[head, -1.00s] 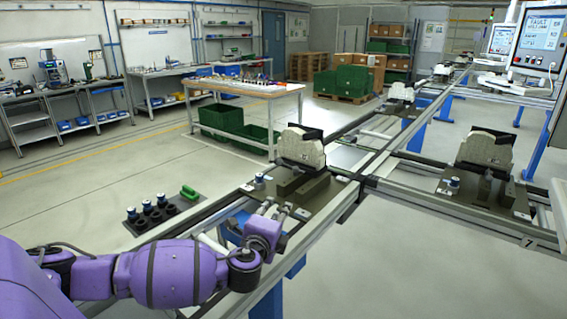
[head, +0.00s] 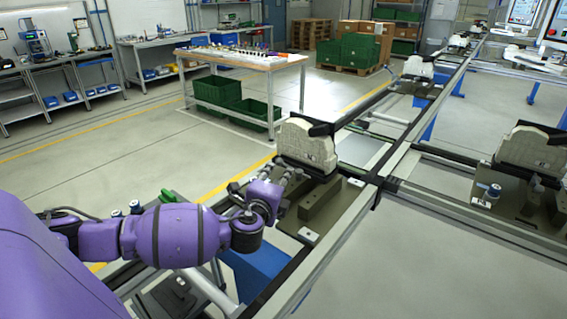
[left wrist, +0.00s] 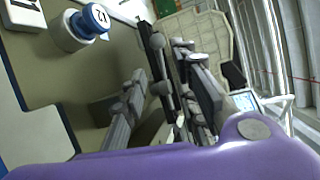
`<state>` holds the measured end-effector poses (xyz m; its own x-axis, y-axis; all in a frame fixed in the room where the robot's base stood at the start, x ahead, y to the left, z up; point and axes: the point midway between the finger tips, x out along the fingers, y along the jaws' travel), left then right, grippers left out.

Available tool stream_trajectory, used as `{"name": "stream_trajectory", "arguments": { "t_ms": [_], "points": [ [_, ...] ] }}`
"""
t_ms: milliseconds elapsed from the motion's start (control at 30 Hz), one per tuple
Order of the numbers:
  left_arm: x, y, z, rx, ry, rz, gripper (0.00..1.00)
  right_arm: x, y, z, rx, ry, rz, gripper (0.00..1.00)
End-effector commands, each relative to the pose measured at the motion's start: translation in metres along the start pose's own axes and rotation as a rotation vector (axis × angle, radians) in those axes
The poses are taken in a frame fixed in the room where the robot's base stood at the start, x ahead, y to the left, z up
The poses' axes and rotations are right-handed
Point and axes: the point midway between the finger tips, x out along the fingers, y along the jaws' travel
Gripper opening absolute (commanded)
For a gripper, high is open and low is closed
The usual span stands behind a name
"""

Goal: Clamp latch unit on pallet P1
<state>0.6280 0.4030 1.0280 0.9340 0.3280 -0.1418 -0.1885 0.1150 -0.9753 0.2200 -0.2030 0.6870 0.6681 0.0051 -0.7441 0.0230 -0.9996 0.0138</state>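A pale, ribbed, rounded unit (head: 306,146) stands upright on the nearest dark pallet (head: 322,212), with a black bar at its upper right. My left gripper (head: 287,178) is at the lower left of this unit, over the pallet. In the left wrist view its two grey fingers (left wrist: 168,95) are spread, with a dark bar (left wrist: 160,62) showing between them. Whether they touch it I cannot tell. The pale unit (left wrist: 203,38) is behind the fingers. A blue-capped knob (left wrist: 93,20) stands on the pallet at upper left. My right gripper is not in view.
A second pallet (head: 488,222) with a similar pale unit (head: 530,150) is to the right on the rail line. A table (head: 240,60) with green crates (head: 245,112) beneath stands behind. Metal rails (head: 325,245) run beside the pallet.

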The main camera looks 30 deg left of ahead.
Motion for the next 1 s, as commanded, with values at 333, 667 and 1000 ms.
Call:
{"name": "stream_trajectory", "arguments": {
  "t_ms": [333,667,1000],
  "points": [
    [0.052,-0.001,0.000,0.000,-0.001,-0.001,0.28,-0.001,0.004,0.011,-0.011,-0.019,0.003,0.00],
    [0.074,0.000,-0.001,-0.001,0.001,0.000,0.28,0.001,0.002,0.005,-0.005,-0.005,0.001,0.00],
    [0.074,0.000,0.000,-0.001,0.001,0.000,0.07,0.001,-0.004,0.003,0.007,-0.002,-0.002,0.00]
  ]
}}
